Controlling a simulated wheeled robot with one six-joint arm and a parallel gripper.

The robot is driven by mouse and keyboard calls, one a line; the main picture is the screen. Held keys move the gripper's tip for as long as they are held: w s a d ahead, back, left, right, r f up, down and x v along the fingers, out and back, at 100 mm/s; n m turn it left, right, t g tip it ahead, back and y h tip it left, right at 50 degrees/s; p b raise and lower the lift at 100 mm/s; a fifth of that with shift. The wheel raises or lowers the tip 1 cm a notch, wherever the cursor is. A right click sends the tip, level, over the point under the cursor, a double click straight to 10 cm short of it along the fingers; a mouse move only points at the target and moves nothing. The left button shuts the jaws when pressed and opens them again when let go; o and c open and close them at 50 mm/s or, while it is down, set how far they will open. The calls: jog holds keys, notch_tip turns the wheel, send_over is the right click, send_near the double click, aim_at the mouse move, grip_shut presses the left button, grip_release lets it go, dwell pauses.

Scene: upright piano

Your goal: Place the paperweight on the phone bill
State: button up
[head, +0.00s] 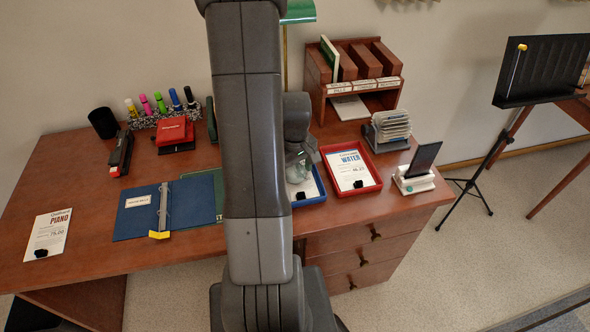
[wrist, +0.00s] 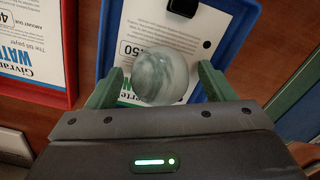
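The paperweight, a round marbled grey-white ball (wrist: 160,76), is in the wrist view between the two green fingers of my gripper (wrist: 160,84). Narrow gaps show between the ball and each finger, so the gripper looks open around it. In the head view my gripper (head: 301,158) is low over the blue tray (head: 318,181), beside my arm. Behind the ball lies a white printed bill (wrist: 141,35) in that tray; its title is mostly hidden, so I cannot tell whether it is the phone bill. I cannot tell if the ball touches it.
A red tray (head: 377,176) with the water bill (head: 349,169) is right of the blue tray. The piano bill (head: 48,236) lies at the desk's left end. A blue binder (head: 137,215), a card holder (head: 390,131) and a phone stand (head: 413,183) are also on the desk.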

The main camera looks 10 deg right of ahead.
aim_at(295, 167)
jog(key=shift+r, duration=0.1)
notch_tip(295, 167, up, 12)
jog(key=p, duration=0.1)
dwell(0.4)
notch_tip(295, 167, down, 12)
jog(key=shift+f+b, duration=0.1)
jog(key=shift+b, duration=0.3)
jog(key=shift+r, duration=1)
